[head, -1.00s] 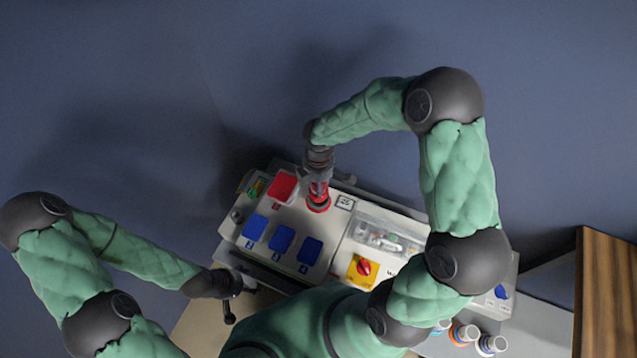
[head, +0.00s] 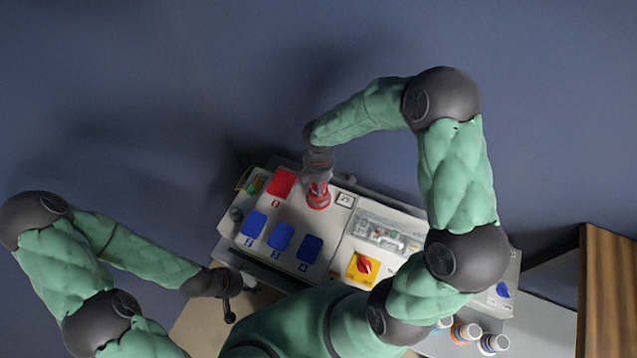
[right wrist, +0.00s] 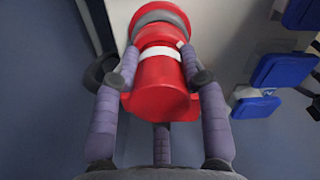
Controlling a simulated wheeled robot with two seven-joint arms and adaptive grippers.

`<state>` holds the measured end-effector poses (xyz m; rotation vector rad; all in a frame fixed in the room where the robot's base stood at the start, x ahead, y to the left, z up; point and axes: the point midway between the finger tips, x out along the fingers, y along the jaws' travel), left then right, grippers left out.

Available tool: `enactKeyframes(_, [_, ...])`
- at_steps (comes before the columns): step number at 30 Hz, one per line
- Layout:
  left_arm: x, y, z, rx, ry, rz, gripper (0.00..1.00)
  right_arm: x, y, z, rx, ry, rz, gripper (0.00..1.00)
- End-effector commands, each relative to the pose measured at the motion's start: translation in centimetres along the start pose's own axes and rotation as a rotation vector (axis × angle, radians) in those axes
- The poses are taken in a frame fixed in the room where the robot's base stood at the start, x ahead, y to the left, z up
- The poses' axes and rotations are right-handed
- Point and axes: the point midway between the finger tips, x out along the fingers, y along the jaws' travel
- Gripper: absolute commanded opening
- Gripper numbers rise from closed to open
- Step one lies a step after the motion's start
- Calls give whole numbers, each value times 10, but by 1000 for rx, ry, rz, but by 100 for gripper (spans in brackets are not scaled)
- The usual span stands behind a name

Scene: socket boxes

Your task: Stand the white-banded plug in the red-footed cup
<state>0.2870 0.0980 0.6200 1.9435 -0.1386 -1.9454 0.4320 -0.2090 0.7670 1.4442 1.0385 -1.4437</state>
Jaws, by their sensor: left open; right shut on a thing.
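The white-banded plug (right wrist: 160,75) is red with a white ring and fills the middle of the right wrist view. My right gripper (right wrist: 157,75) is shut around it, a finger on each side. In the head view, the plug (head: 318,192) is at the upper middle of the socket box, below my right gripper (head: 318,172). A grey round part shows at its far end; I cannot tell how deep it sits in a socket. My left gripper (head: 230,298) is open and empty at the box's lower left. I cannot make out a red-footed cup.
The socket box (head: 340,235) has a red cover (head: 281,183), several blue covers (head: 281,236) and a yellow plate with a red knob (head: 363,267). Several small cups (head: 465,332) stand at the lower right, partly behind my right arm. A wooden surface (head: 608,290) is at the far right.

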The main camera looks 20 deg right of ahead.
Motion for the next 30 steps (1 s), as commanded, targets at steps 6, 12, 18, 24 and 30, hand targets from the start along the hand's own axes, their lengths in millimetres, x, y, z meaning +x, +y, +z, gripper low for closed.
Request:
enactKeyframes(6, [5,-2,0,0,0,0,70,8,0,0,0,0,0,45])
enactKeyframes(12, [4,-2,0,0,0,0,70,6,0,0,0,0,1,70])
enactKeyframes(18, [4,-2,0,0,0,0,70,7,0,0,0,0,-1,70])
enactKeyframes(24, [4,-2,0,0,0,0,70,-7,1,0,0,0,3,70])
enactKeyframes(30, [4,-2,0,0,0,0,70,-44,2,0,0,1,6,70])
